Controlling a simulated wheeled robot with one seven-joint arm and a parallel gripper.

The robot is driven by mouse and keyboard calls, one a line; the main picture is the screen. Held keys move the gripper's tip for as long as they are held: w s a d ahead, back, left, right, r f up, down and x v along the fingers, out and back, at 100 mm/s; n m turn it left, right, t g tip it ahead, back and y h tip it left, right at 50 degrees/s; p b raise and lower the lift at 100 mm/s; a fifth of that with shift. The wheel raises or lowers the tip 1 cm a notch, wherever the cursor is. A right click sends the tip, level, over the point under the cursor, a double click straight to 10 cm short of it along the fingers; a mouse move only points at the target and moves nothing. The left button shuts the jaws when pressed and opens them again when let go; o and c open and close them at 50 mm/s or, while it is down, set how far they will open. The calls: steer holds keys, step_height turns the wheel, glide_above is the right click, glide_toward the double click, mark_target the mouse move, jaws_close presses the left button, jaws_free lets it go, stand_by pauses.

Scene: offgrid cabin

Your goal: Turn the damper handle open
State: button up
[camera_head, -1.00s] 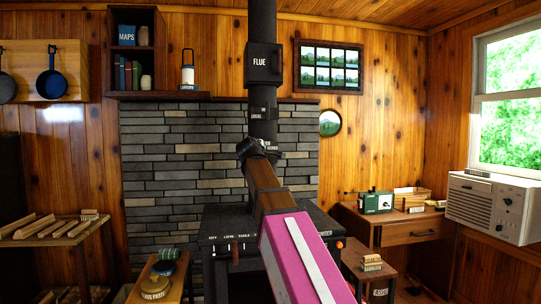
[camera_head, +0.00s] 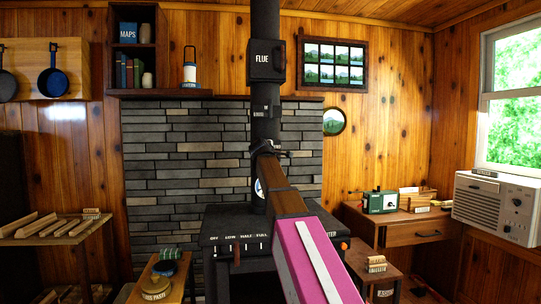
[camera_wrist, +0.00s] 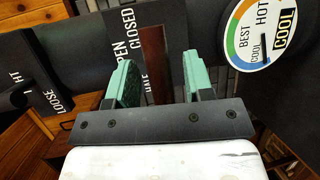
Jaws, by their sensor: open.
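The damper handle (camera_wrist: 153,62) is a brown wooden bar in the wrist view, beside a black plate lettered OPEN, CLOSED and partly HALF (camera_wrist: 127,42). My gripper (camera_wrist: 157,78) is open, with its two green fingers on either side of the bar. The bar is nearer the left finger, with a wider gap on the right; I cannot tell whether it touches. In the head view my gripper (camera_head: 264,149) is in front of the black flue pipe (camera_head: 265,104), above the stove, and hides the handle.
A round gauge (camera_wrist: 262,32) marked COOL, BEST and HOT sits right of the fingers in the wrist view. Another black plate (camera_wrist: 35,75) reading LOOSE is at left. The black stove (camera_head: 235,225) stands below my arm, with a side table (camera_head: 160,275) at its left.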

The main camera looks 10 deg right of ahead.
steer(key=shift+w+d, duration=0.15)
steer(key=shift+w, duration=0.2)
jaws_close()
steer(key=shift+f, duration=0.1)
